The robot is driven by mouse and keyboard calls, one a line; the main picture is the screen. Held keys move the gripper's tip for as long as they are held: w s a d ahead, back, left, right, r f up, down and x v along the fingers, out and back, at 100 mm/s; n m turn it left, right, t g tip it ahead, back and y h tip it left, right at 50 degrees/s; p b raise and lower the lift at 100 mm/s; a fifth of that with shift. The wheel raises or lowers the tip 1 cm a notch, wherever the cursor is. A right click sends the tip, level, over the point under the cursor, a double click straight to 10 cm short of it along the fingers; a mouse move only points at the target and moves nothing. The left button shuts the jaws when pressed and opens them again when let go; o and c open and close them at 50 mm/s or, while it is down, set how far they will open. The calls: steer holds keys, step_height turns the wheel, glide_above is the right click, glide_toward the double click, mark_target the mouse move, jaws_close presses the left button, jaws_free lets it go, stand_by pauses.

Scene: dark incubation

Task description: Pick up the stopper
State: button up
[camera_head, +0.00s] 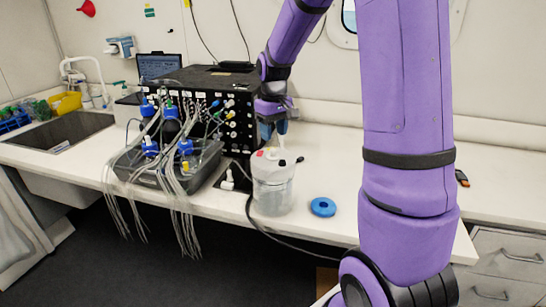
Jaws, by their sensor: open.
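My gripper (275,128) points down just above a clear jar (272,196) on the white bench. It is small in view, with its jaws open. The jar has a white lid (271,164) with small red and black fittings and a pale upright piece (281,142) close under the jaws. I cannot tell whether that piece is the stopper, or whether the jaws are around it or just above it. A blue ring-shaped piece (323,207) lies flat on the bench, right of the jar and apart from my gripper.
A black instrument rack (212,82) stands left of my gripper. In front of it, a grey tray (150,178) holds several blue-capped bottles, with tubes hanging over the bench edge. A sink (60,135) is at far left. A dark cable runs beside the jar.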

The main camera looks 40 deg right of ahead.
mark_target(273, 149)
steer(key=shift+a+f, duration=0.2)
steer(key=shift+f, duration=2.95)
steer(key=c, duration=0.5)
